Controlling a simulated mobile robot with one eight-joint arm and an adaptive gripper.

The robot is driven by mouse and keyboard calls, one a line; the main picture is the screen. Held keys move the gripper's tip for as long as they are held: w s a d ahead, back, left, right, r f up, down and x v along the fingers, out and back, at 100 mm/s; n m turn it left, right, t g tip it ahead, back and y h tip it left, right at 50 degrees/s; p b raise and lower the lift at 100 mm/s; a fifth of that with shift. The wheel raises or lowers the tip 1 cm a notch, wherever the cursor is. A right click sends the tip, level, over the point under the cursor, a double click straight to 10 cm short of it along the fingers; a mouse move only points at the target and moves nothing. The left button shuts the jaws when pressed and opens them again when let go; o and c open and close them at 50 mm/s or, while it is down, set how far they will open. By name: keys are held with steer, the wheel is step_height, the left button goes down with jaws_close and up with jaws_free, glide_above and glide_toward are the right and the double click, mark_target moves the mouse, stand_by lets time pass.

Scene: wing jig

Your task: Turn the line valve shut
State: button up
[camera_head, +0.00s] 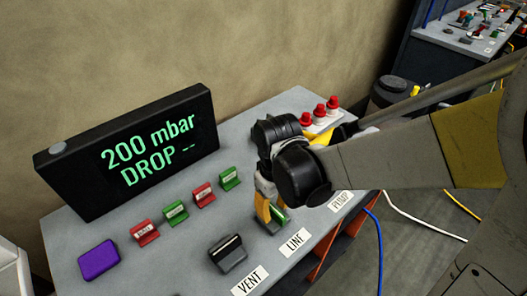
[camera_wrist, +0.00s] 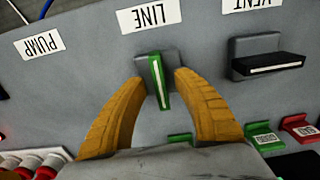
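The line valve has a green handle with a pale stripe, on a dark base beside the LINE label (camera_wrist: 150,16). In the wrist view the handle (camera_wrist: 158,80) stands between the fingertips, its length running roughly along the fingers. My gripper (camera_wrist: 160,80) has its two orange fingers apart, one on each side of the handle, with small gaps showing. In the head view my gripper (camera_head: 268,210) is low at the panel, and part of the green handle (camera_head: 280,215) shows beside a finger. The rest is hidden by my wrist.
The vent valve (camera_head: 228,253), with a black handle, stands left of the line valve. A display (camera_head: 130,150) reads "200 mbar DROP --". Red and green tags (camera_head: 175,212), a purple block (camera_head: 98,260) and red-capped parts (camera_head: 319,112) stand on the panel. The PUMP label (camera_wrist: 40,40) is nearby.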

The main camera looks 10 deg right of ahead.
steer(key=shift+f, duration=0.45)
jaws_close()
